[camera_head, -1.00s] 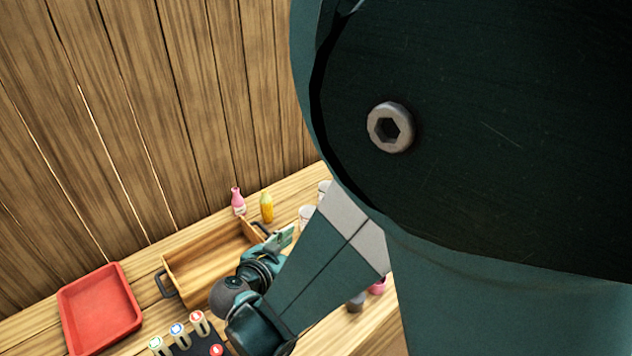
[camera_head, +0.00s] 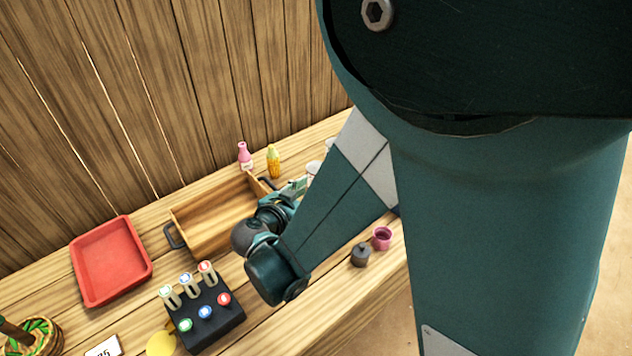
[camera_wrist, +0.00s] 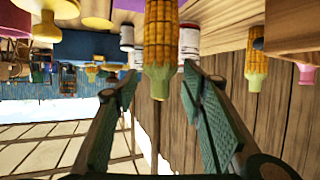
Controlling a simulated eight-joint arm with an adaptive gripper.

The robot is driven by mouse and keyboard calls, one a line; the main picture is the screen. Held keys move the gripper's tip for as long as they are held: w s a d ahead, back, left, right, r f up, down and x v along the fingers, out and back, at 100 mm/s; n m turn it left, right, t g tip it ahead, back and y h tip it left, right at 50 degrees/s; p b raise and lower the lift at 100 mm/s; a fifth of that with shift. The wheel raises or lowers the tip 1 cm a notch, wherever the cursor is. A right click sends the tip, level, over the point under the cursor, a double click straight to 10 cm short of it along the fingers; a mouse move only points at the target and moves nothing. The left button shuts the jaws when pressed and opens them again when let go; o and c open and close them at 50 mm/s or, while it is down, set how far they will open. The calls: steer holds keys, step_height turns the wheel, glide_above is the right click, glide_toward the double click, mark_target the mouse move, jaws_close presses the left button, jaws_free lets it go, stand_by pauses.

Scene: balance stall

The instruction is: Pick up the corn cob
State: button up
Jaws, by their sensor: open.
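Two yellow corn cobs with pale green ends show in the wrist view, which looks upside down. The larger corn cob (camera_wrist: 160,42) lines up with the gap between my fingertips, beyond them. The other corn cob (camera_wrist: 255,68) is to the right, beside the box's handle. In the head view one corn cob (camera_head: 274,163) stands upright behind the wooden box; the larger one seems hidden by my arm. My gripper (camera_wrist: 158,86) is open, with nothing held; in the head view it (camera_head: 294,190) is partly hidden near the box's right end.
The wooden box (camera_head: 178,216) has dark handles. A pink bottle (camera_head: 245,157) stands behind it. White cans (camera_wrist: 189,42) stand near the larger cob. A red tray (camera_head: 143,278), a black button panel (camera_head: 227,322), a dark pot (camera_head: 360,256) and a pink cup (camera_head: 383,239) are on the table.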

steer(key=c, duration=1.3)
steer(key=shift+r, duration=0.1)
steer(key=shift+r+p, duration=1.5)
steer(key=shift+r, duration=3.4)
